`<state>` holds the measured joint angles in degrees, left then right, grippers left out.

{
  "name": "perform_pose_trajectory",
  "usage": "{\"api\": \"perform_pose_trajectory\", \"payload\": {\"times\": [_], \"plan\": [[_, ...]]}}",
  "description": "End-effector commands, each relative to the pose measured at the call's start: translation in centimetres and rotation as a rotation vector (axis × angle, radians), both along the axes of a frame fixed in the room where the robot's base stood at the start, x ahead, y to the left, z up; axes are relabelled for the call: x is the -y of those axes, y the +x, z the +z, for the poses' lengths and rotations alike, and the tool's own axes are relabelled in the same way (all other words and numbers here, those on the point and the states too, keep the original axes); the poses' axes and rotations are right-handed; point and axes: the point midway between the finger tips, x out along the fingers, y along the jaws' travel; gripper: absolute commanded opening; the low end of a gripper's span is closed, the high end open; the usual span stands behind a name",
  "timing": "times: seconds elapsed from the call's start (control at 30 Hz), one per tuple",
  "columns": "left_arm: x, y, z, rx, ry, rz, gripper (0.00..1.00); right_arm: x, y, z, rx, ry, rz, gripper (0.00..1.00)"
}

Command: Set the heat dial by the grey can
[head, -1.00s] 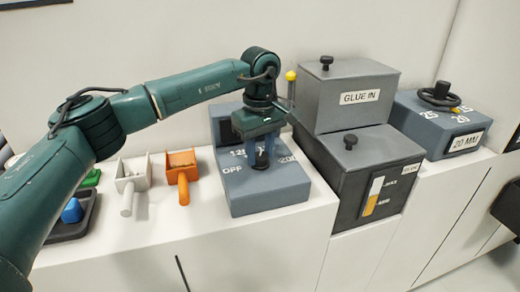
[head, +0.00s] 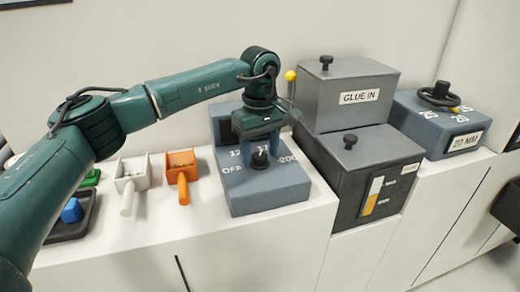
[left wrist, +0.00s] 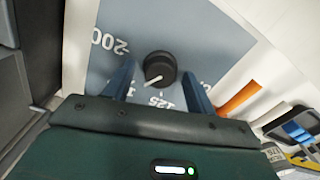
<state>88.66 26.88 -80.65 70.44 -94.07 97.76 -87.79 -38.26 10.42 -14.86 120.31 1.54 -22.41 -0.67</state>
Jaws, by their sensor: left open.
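The heat dial (head: 259,160) is a black round knob on top of a blue-grey box (head: 268,203) marked OFF, 125 and 200. In the left wrist view the dial (left wrist: 160,66) shows a white pointer line, aimed down-left, to the left of the 125 mark. My left gripper (head: 258,146) is open above the dial. In the left wrist view its two blue fingers lie either side of and nearer than the dial, apart from it. My right gripper is not in view.
Right of the dial box stand the dark glue box (head: 365,178) and the grey GLUE IN box (head: 345,95) with knobs. A white scoop (head: 131,183) and an orange scoop (head: 182,172) lie to the left. A box marked 20 MM (head: 440,125) is at far right.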

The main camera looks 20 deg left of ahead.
Motion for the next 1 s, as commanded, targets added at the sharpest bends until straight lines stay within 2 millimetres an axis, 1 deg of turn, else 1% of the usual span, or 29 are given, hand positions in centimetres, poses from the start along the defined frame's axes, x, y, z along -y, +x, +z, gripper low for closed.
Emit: {"api": "perform_pose_trajectory", "payload": {"times": [0.17,0.27,0.37,0.6,0.7,0.83,0.9,1.0], "plan": [[0.0,0.0,0.2,0.001,0.001,0.0,0.56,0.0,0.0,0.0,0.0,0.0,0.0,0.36],[0.0,0.1,1.1,0.003,0.0,0.0,0.56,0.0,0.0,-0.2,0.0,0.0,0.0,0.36],[0.1,0.1,2.8,0.004,-0.001,-0.001,0.56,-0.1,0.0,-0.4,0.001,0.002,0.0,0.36],[0.1,0.0,8.3,0.004,-0.002,0.0,0.56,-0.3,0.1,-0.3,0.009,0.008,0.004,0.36],[0.0,0.1,10.3,0.004,0.0,0.001,0.56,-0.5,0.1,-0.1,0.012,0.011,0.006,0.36],[0.0,0.0,12.1,0.001,0.0,0.0,0.56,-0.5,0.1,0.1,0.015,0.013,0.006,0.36],[0.0,0.0,12.7,0.001,0.001,0.0,0.56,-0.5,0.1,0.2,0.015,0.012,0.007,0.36],[0.0,0.0,13.1,-0.001,-0.001,0.001,0.56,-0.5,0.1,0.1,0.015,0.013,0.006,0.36]]}}
